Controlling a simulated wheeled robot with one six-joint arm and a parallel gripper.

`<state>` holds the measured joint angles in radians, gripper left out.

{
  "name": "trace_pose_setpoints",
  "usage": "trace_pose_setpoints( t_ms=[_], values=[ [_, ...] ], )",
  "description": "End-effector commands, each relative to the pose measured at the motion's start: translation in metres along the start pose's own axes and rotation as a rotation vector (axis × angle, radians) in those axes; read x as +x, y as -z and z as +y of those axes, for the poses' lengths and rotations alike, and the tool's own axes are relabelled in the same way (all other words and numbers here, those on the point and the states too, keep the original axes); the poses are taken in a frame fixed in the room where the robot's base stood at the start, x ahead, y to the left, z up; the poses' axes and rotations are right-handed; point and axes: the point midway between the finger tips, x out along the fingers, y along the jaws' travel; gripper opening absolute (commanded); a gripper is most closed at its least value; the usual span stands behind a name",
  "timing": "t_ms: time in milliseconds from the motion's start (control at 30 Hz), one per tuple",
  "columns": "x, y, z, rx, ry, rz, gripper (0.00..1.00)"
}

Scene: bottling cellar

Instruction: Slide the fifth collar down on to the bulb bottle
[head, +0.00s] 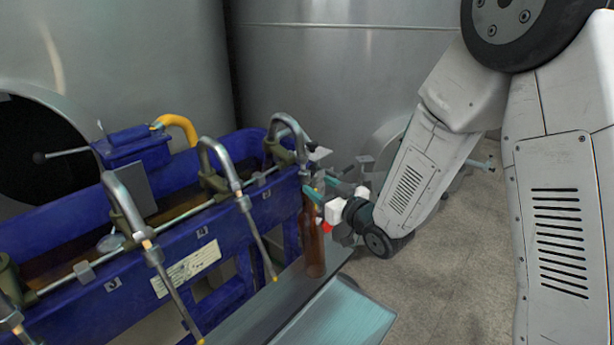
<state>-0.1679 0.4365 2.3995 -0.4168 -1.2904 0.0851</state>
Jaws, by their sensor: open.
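The brown bottle (314,245) stands upright on the grey ledge at the right end of the blue filler, below the fifth spout (290,122). Its upper part is partly covered by my gripper. My gripper (322,187) is open, with its two teal fingers by the lower end of that spout, at the top of the bottle. A small grey-brown piece at the spout's lower end, seemingly the collar (305,173), shows close to the fingers. I cannot tell whether it lies between them or touches the bottle.
The blue filler (225,245) carries other bent spouts to the left, with the fourth (222,170) nearest. The grey ledge (250,312) and a pale teal surface (345,315) lie in front. Large steel tanks (330,60) stand behind. Floor (440,270) is open at right.

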Motion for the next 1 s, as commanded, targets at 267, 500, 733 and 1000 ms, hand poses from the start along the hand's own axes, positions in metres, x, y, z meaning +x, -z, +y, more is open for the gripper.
trace_pose_setpoints(
  t_ms=[267, 500, 733, 1000],
  values=[
    [0.041, 0.000, -0.001, 0.002, 0.002, 0.001, 0.51],
    [0.070, 0.000, -0.002, 0.001, 0.002, 0.001, 0.51],
    [0.076, 0.000, -0.002, 0.001, 0.001, 0.000, 0.51],
    [0.075, 0.000, -0.001, 0.001, 0.000, 0.000, 0.22]
  ],
)
